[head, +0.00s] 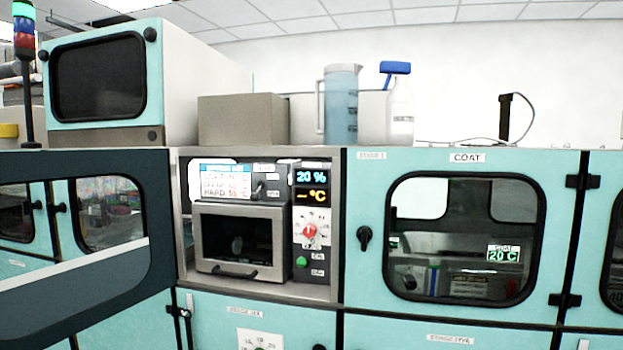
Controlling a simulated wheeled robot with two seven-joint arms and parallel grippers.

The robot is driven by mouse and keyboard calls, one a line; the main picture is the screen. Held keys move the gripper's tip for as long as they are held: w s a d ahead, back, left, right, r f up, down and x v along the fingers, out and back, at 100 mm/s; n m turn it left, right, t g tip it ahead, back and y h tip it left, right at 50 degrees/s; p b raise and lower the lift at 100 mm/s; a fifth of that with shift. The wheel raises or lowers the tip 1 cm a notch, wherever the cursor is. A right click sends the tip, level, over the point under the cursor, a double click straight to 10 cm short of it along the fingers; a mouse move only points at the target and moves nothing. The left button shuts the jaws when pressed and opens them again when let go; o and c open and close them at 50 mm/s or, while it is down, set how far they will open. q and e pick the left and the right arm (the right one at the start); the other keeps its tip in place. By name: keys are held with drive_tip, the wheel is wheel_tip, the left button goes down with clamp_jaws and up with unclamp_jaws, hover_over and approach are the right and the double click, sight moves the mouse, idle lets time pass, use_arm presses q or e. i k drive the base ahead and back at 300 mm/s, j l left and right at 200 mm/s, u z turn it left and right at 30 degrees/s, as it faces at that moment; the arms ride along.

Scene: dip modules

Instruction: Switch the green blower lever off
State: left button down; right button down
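A control panel stands in an open bay in the middle of the head view. It has a red dial (310,230) with a scale and a round green control (302,262) below it. A small dark lever (258,187) sits on a grey plate above the oven door (237,243). I cannot tell which control is the green blower lever, as the labels are too small to read. A blue display (311,177) reads 20 %, and the one below shows a dash and °C. Neither of my grippers is in view.
An open dark-framed door (75,275) fills the left side. The closed COAT door (460,240) is at right, with a black handle (365,238) and a 20 C display (503,254).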

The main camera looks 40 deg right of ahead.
sight(301, 262)
drive_tip(key=z, duration=1.25)
